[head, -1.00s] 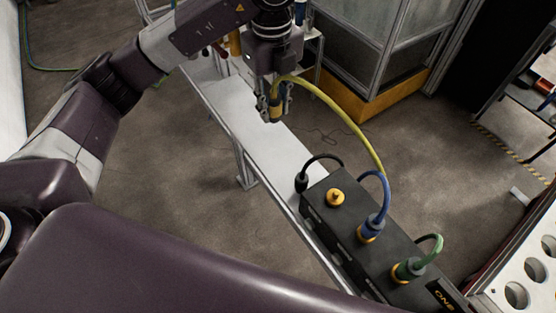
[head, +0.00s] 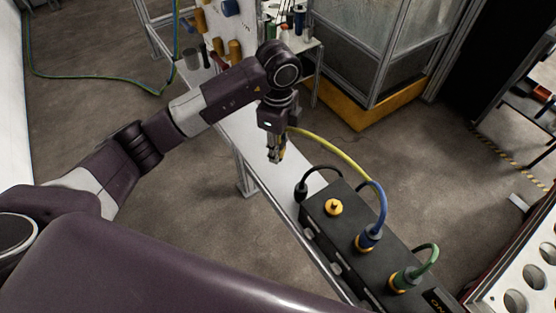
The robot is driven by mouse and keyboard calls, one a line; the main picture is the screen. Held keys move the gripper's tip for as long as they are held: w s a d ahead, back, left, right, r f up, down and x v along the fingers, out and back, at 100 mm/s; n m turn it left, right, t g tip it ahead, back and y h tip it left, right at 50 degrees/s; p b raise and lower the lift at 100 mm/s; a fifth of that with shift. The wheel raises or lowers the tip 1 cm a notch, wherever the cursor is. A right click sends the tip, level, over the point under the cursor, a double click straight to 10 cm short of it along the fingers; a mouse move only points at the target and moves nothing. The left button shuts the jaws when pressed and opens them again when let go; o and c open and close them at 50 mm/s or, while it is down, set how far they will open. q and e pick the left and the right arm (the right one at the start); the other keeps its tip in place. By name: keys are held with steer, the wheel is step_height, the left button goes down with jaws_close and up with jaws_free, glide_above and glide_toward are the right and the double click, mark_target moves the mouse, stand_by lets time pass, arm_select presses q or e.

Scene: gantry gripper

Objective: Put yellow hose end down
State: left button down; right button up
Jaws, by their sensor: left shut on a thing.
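The yellow hose (head: 342,156) arcs from behind my left gripper (head: 275,157) down to the black box (head: 328,215), passing behind the blue hose. My left gripper points down over the white bench and is shut on the yellow hose's end, which is mostly hidden between the fingers. I cannot tell whether the end touches the bench. A yellow cap or port (head: 334,207) sits on top of the box. My right gripper is not in view.
A blue hose (head: 381,203) and a green hose (head: 428,254) are plugged into the box. A black cable (head: 318,169) loops at its far end. The white bench (head: 240,132) is narrow. A rack with round holes (head: 515,300) stands at the right.

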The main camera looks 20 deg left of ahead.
mark_target(278, 172)
arm_select(q)
step_height(278, 172, down, 6)
steer(key=shift+f+p, duration=0.1)
steer(key=shift+p, duration=0.55)
steer(key=shift+f, duration=0.3)
steer(key=shift+f, duration=0.15)
steer(key=c, duration=1.6)
jaws_free()
